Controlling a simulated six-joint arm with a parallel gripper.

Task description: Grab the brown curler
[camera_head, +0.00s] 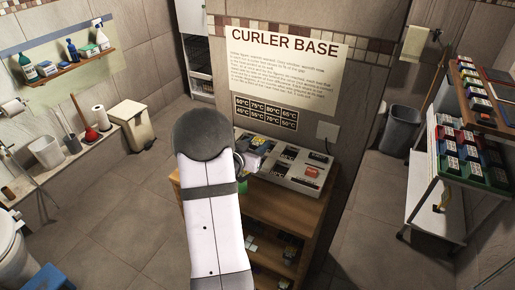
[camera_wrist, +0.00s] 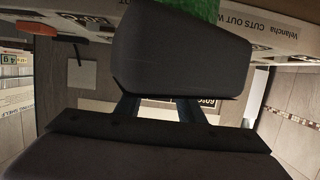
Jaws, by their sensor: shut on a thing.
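My gripper (camera_wrist: 185,55) shows as a large dark grey shape in the wrist view. It is shut on a green thing (camera_wrist: 192,8), of which only a part shows at the top edge. The base is a pale unit with dark slots on a wooden cabinet. A red piece (camera_head: 311,171) sits at its right. I cannot pick out a brown curler in either view.
A sign headed CURLER BASE (camera_head: 285,55) and a temperature chart (camera_head: 266,112) hang behind the base. A cart (camera_head: 440,190) with several coloured boxes stands at the right, beside a grey bin (camera_head: 400,130). The wooden cabinet (camera_head: 270,210) has open shelves below. Tiled floor (camera_head: 120,220) at left is clear.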

